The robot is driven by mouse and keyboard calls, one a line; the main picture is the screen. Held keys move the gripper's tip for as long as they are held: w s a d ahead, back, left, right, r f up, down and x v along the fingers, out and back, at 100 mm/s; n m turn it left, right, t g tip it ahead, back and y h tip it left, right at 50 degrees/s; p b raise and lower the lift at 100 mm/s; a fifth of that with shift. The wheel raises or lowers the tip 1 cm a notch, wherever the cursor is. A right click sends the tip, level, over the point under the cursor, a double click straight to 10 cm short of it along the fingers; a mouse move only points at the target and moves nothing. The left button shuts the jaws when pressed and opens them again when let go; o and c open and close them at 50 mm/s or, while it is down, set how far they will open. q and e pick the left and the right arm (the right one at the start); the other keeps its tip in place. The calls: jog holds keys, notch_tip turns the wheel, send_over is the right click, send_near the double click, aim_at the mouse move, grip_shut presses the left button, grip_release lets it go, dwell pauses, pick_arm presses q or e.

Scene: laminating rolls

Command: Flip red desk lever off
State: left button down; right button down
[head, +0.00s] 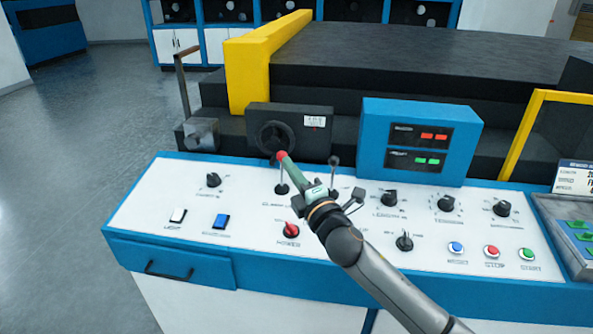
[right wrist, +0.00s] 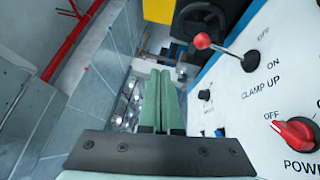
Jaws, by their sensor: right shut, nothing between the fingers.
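The red-knobbed lever (head: 281,155) stands on the white sloped desk panel, and its dark stem (head: 281,182) shows below the knob. In the right wrist view its red ball (right wrist: 202,41) is right of my fingertips with a visible gap. Its black base (right wrist: 250,61) sits by the labels OFF, ON and CLAMP UP. My right gripper (head: 287,162) is shut and empty, its green fingers (right wrist: 160,74) pressed together. In the head view the fingertips overlap the area just below the red ball; contact cannot be told. My left gripper is not in view.
A red POWER knob (head: 291,230) lies in front of the lever, and a dark lever (head: 333,168) stands to its right. A blue display box (head: 420,108) stands behind. Knobs and coloured buttons (head: 491,251) fill the right side. A handwheel (head: 272,138) is behind.

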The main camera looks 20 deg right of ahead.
jog(key=s, duration=0.2)
jog(key=shift+s+d+r, duration=0.1)
jog(key=shift+s+r, duration=0.25)
dwell(0.4)
